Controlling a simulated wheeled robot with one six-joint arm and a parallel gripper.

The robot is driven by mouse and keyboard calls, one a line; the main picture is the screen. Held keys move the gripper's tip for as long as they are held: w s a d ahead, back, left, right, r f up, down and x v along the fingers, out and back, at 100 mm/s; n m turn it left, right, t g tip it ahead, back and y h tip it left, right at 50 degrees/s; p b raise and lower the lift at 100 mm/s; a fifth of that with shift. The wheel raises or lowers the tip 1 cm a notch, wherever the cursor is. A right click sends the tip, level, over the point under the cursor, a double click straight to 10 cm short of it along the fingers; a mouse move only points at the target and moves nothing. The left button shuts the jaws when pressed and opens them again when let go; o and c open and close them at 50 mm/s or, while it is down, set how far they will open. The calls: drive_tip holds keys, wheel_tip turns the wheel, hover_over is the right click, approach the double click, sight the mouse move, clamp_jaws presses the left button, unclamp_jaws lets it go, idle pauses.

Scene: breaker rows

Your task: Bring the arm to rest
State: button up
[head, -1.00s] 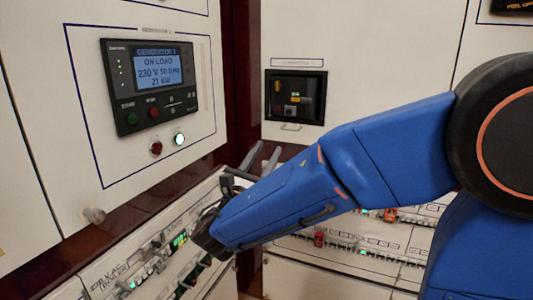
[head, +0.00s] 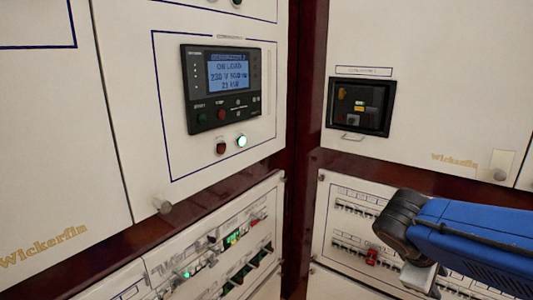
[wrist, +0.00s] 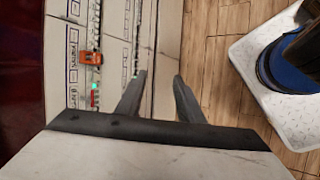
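My arm is blue with dark joints and reaches in from the right edge of the head view, in front of the right breaker panel. My gripper (head: 425,282) is low in the head view, partly cut off by dark joint and arm parts. In the wrist view my gripper (wrist: 159,77) shows two dark fingers standing apart with nothing between them. Breaker rows and plank floor lie beyond the fingers. The gripper looks clear of the panels, though its exact distance is hard to tell.
A generator display (head: 228,75) reads ON LOAD, with a lit green button (head: 241,141) below. Left breaker rows (head: 235,238) and right breaker rows (head: 355,208) sit low on the cabinets. An orange device (wrist: 91,57) is on a row. Plank floor (wrist: 215,65) is open beyond.

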drive_tip(key=s+a+f+m+t+y, duration=0.2)
drive_tip(key=s+a+m+y, duration=0.3)
drive_tip(key=a+m+y, duration=0.2)
drive_tip(key=shift+a+m, duration=0.8)
drive_tip(key=shift+a, duration=0.1)
drive_tip(key=shift+c, duration=0.7)
idle(2.3)
